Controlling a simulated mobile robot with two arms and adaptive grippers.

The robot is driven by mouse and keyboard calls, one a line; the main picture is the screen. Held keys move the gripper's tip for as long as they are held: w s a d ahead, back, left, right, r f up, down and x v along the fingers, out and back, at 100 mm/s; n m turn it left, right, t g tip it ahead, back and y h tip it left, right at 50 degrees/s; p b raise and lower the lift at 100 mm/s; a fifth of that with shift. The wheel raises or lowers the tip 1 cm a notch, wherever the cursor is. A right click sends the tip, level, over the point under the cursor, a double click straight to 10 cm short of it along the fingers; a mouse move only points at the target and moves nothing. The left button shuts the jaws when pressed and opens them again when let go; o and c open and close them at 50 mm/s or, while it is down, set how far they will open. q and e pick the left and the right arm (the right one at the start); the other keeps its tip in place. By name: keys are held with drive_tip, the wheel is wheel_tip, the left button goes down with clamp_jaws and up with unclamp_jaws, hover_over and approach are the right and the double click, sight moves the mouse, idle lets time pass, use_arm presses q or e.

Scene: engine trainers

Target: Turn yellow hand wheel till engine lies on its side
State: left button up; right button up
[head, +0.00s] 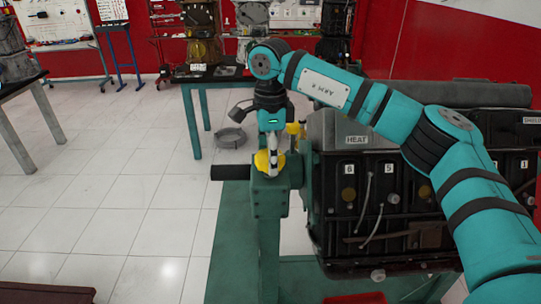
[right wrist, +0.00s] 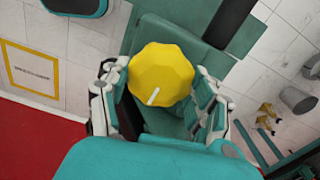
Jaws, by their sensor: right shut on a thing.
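The yellow hand wheel (head: 264,163) sits on the green gearbox (head: 269,196) of the engine stand, left of the engine. My right gripper (head: 275,152) reaches down to it and is shut on it. In the right wrist view the faceted yellow wheel (right wrist: 163,70), with a short white mark, sits between the two fingers (right wrist: 158,98). The dark engine (head: 385,205), with a HEAT label and number tags, is on the stand; its labels read upright. My arm hides part of it. My left gripper is not in view.
A dark bar (head: 230,172) sticks out left of the gearbox. The green stand base (head: 232,255) runs along the floor. Behind is a green-legged table (head: 190,120) with parts on it, and a grey round item (head: 230,137) on the floor. The tiled floor at left is clear.

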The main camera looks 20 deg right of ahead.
drive_tip(key=m, duration=0.4)
drive_tip(key=shift+r+m, duration=0.15)
drive_tip(key=shift+m, duration=0.15)
drive_tip(key=m, duration=0.4)
drive_tip(key=shift+m+b, duration=0.3)
drive_tip(key=shift+b, duration=0.1)
drive_tip(key=m, duration=0.4)
drive_tip(key=shift+m, duration=0.3)
drive_tip(key=m+b, duration=0.1)
drive_tip(key=m, duration=0.7)
drive_tip(key=shift+r, duration=0.1)
drive_tip(key=m+b, duration=0.1)
drive_tip(key=m, duration=0.3)
drive_tip(key=shift+w+m, duration=0.1)
drive_tip(key=shift+m, duration=0.2)
drive_tip(key=m+b, duration=0.1)
drive_tip(key=m, duration=0.3)
drive_tip(key=shift+m, duration=0.3)
drive_tip(key=shift+m+b, duration=0.4)
drive_tip(key=shift+m, duration=1.5)
